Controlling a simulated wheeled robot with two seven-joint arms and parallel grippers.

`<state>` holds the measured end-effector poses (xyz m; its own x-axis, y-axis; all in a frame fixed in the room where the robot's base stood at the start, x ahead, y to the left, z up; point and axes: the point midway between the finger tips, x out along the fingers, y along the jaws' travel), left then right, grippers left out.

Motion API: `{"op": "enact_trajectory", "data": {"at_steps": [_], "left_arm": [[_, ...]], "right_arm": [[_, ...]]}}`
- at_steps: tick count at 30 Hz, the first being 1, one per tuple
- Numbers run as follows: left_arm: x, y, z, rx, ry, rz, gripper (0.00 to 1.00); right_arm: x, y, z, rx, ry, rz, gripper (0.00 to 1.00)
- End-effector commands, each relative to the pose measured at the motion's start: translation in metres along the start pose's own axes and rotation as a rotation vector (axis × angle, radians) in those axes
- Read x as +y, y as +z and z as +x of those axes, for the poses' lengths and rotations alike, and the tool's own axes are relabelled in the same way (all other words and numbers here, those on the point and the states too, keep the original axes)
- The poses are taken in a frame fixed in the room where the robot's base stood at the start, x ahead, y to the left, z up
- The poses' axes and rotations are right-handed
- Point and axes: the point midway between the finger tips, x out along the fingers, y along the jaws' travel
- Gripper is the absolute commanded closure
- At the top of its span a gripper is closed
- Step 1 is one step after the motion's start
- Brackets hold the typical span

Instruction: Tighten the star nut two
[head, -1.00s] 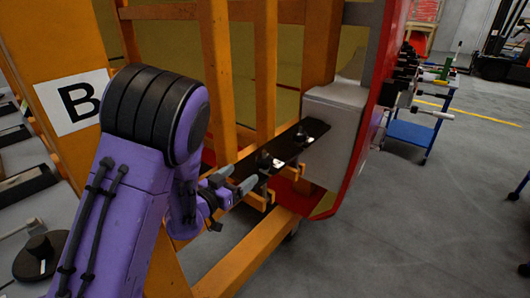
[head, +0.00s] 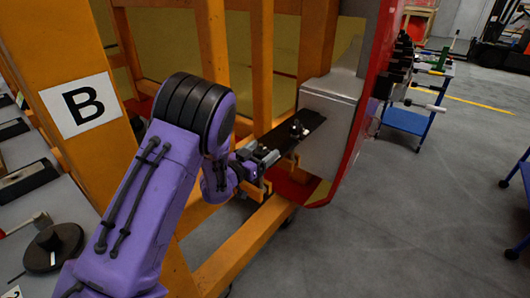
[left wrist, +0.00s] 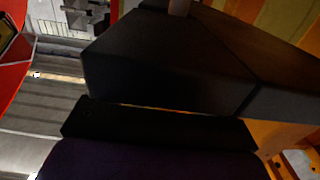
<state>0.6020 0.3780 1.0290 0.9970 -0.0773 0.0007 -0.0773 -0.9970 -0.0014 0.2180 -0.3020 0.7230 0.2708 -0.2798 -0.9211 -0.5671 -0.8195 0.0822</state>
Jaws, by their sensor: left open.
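A black plate (head: 312,122) runs along the orange frame to the grey box of the red nosecone. One star nut (head: 296,130) shows on it in the head view, small and dark with a bright top. My left gripper (head: 268,156) is open over the nearer part of the plate, left of that nut. Whatever lies between or under its fingers is hidden, and I cannot tell if it touches a nut. The left wrist view is mostly filled by dark shapes, and no nut can be made out there. My right gripper is not in view.
Orange frame posts (head: 262,60) and a lower beam (head: 245,245) stand close around my left arm. The grey box (head: 325,125) and red nosecone edge (head: 365,125) lie just right of the plate. A blue cart (head: 408,122) stands farther back.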

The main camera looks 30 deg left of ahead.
Motion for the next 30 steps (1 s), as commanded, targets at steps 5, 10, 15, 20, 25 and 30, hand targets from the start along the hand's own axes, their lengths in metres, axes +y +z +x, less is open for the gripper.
{"op": "enact_trajectory", "data": {"at_steps": [5, 10, 15, 20, 25, 30], "left_arm": [[0.0, 0.0, 0.0, 0.0, 0.0, 0.0, 0.63], [0.01, 0.0, 0.0, -0.001, 0.001, 0.0, 0.71], [-0.001, 0.001, -0.001, 0.001, 0.02, 0.001, 0.72], [-0.001, 0.003, -0.001, -0.001, 0.089, 0.003, 0.72], [-0.002, 0.005, -0.001, 0.0, 0.21, 0.002, 0.72], [-0.003, 0.005, -0.001, 0.001, 0.357, 0.002, 0.72]], "right_arm": [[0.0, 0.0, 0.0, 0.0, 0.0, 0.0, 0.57], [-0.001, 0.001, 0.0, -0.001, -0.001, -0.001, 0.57], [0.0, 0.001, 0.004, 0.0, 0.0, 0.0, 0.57], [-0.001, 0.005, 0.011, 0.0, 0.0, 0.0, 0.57], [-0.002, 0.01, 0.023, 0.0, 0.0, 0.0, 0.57], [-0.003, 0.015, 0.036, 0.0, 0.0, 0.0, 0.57]]}}
